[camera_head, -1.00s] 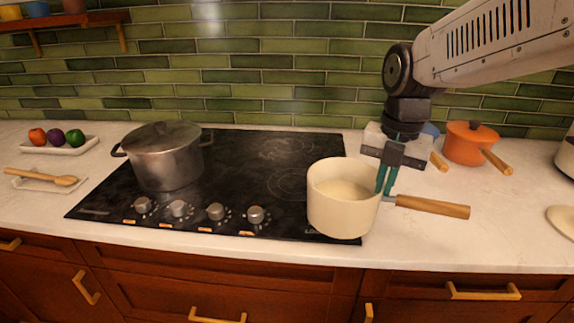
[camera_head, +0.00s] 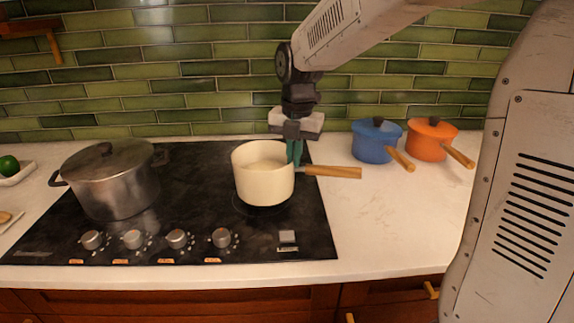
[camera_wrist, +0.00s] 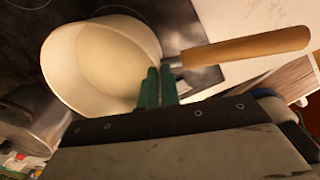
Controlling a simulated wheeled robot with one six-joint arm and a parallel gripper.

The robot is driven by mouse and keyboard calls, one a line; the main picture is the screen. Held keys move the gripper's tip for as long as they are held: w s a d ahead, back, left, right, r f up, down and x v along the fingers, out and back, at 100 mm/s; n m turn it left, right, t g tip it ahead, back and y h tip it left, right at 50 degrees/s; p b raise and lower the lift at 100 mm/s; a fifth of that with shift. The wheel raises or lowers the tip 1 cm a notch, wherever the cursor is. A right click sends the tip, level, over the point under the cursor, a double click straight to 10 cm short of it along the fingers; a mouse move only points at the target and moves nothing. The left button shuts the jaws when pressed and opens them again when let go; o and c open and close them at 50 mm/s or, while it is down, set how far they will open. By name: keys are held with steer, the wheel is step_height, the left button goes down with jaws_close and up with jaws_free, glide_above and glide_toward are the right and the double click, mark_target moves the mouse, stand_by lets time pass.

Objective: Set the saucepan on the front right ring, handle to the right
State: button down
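The cream saucepan (camera_head: 262,185) is over the front right part of the black hob (camera_head: 180,205). Part of a ring's outline shows around its base, and I cannot tell whether the base touches the glass. Its wooden handle (camera_head: 333,171) points right, over the white counter. The pan is upright, with pale contents or a pale inside. My gripper (camera_head: 295,153) comes down from above at the pan's right rim, by the handle's root. In the wrist view, the green fingers (camera_wrist: 157,88) are close together on the rim of the saucepan (camera_wrist: 75,75), beside the handle (camera_wrist: 245,48).
A lidded steel pot (camera_head: 112,182) stands on the hob's left side. Several knobs (camera_head: 177,239) line the hob's front. A blue pot (camera_head: 375,142) and an orange pot (camera_head: 430,140) stand at the back right of the counter.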

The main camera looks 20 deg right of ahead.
steer(key=shift+w+a+f, duration=0.1)
steer(key=shift+w+f, duration=0.25)
steer(key=shift+f, duration=0.25)
steer(key=shift+w+a+f, duration=0.15)
steer(key=shift+w+f, duration=0.15)
steer(key=shift+f, duration=0.3)
steer(key=shift+w+a+f, duration=0.1)
steer(key=shift+w+f, duration=0.25)
steer(key=shift+f, duration=0.35)
steer(key=c, duration=1.6)
jaws_free()
steer(key=shift+f, duration=0.1)
steer(key=shift+c, duration=0.2)
